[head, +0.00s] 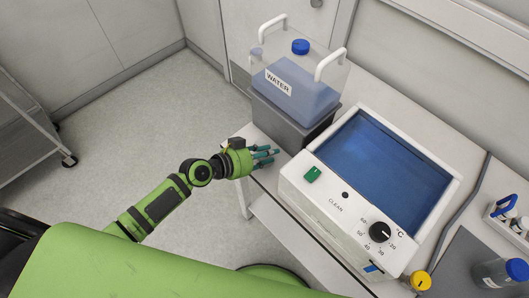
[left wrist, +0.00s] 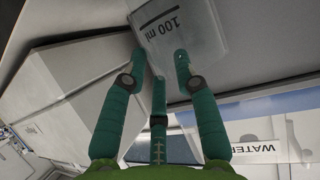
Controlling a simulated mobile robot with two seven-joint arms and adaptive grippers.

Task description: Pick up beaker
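The beaker (left wrist: 178,28) is a clear vessel marked "100 ml", at the top middle of the left wrist view. I cannot make it out in the head view. My left gripper (head: 267,156) is at the bench's left edge, between the water tank and the white heated bath. In the left wrist view its teal fingers (left wrist: 160,65) are spread open and empty, with the tips close to the beaker. I cannot tell whether any tip touches it. My right gripper is not in view.
The water tank (head: 302,85) stands on a grey block behind the gripper. The white bath (head: 318,199), with blue liquid, stands to its right. A yellow-capped bottle (head: 417,281), a blue-capped bottle (head: 499,272) and a small rack (head: 505,214) are at far right. A cart (head: 28,120) stands left.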

